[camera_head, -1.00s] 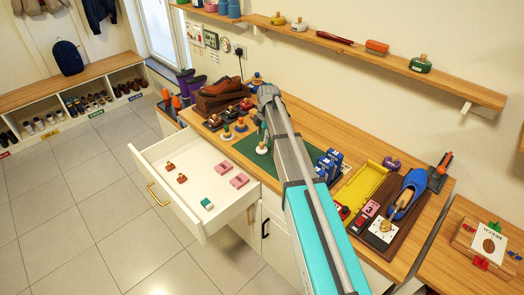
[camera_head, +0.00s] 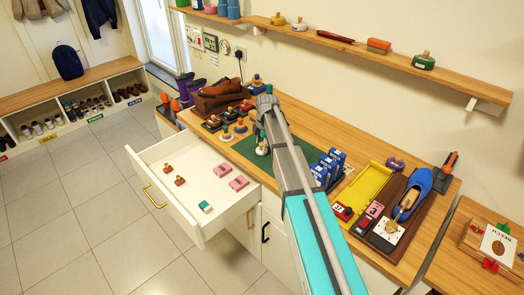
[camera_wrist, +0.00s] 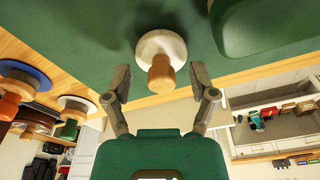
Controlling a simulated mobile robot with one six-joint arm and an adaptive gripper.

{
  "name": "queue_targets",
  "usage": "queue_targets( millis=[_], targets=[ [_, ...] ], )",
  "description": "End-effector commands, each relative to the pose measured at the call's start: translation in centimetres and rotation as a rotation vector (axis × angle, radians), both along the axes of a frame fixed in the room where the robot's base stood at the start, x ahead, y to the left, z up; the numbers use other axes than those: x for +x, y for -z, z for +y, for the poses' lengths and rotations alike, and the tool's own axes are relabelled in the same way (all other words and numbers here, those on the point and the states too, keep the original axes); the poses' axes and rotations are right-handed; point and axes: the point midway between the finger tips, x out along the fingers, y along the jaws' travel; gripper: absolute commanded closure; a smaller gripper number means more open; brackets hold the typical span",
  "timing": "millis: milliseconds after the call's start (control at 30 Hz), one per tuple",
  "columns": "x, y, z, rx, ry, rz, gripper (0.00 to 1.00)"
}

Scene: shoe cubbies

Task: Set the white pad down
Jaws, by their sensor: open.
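The white pad (camera_wrist: 148,45) is a round white disc with a wooden knob. In the wrist view it rests on the green mat (camera_wrist: 90,25), with its knob pointing toward my gripper. In the head view the white pad (camera_head: 261,149) stands near the left part of the green mat (camera_head: 244,150), beside my arm. My gripper (camera_wrist: 160,76) is open, with one finger on each side of the knob and a visible gap on both sides. In the head view my arm hides most of the gripper.
Other knobbed pads, one blue-rimmed (camera_wrist: 25,75) and one white-rimmed (camera_wrist: 77,103), stand close by. A dark green block (camera_wrist: 262,25) is near the pad. Blue boxes (camera_head: 328,168) and a yellow tray (camera_head: 362,188) lie right of my arm. An open drawer (camera_head: 168,205) juts out in front.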

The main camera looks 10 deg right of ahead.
Motion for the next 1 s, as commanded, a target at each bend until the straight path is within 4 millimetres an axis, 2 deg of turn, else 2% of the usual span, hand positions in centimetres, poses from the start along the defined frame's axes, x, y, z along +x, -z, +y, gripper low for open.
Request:
queue_targets(
  millis=[267,667,1000],
  targets=[
    [0.00,0.00,0.02,0.000,0.000,0.000,0.26],
    [0.00,0.01,0.04,0.000,-0.001,0.000,0.99],
    [0.00,-0.02,0.07,0.000,-0.001,0.000,1.00]
  ],
)
